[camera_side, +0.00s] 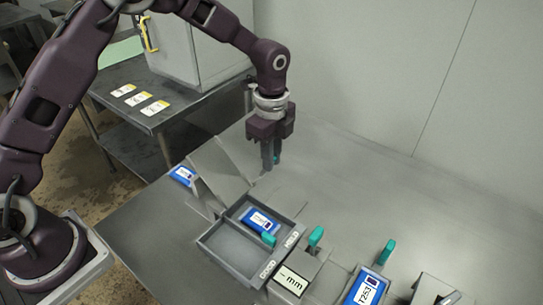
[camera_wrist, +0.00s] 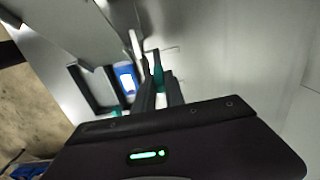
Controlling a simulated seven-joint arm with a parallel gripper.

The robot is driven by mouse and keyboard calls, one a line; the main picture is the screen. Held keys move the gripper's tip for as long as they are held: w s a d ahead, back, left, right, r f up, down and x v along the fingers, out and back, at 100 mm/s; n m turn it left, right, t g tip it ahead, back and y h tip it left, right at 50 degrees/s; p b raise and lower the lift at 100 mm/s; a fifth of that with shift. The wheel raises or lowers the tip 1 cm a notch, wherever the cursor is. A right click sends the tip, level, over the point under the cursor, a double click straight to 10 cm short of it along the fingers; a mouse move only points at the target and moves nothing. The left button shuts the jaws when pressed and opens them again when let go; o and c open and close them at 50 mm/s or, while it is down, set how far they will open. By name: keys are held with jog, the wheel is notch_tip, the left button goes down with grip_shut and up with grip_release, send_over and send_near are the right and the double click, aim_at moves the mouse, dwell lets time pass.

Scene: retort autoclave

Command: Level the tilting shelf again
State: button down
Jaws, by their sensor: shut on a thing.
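The tilting shelf appears to be the grey panel (camera_side: 219,168) that stands at a slant behind the two-part tray. My gripper (camera_side: 269,166) is to the right of the panel, pointing down. Its fingers are shut on a teal handle (camera_side: 277,158), of which only a small part shows. In the wrist view the teal handle (camera_wrist: 158,70) shows at the fingertips of my gripper (camera_wrist: 158,88). What the handle joins to is hidden by the fingers. The slanted panel looks apart from the fingers in the side view.
A two-part grey tray (camera_side: 213,231) holds a blue labelled pack (camera_side: 260,221) in its rear part. Another blue pack (camera_side: 182,175) lies left of the panel. A gauge block (camera_side: 290,281) and a blue-labelled unit (camera_side: 366,290) stand in front.

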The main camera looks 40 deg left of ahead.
jog(key=shift+a+r, duration=0.1)
jog(key=shift+a, duration=0.05)
dwell(0.8)
jog(key=shift+a+r+h, duration=0.2)
jog(key=shift+a+h, duration=0.5)
jog(key=shift+h, duration=0.3)
jog(key=shift+a+h, duration=0.95)
jog(key=shift+h, duration=0.25)
jog(key=shift+a+f+h, duration=0.2)
jog(key=shift+a+h, duration=0.65)
jog(key=shift+h, duration=0.35)
jog(key=shift+a+f+h, duration=0.15)
jog(key=shift+a+h, duration=0.7)
jog(key=shift+h, duration=0.35)
jog(key=c, duration=1.4)
grip_release()
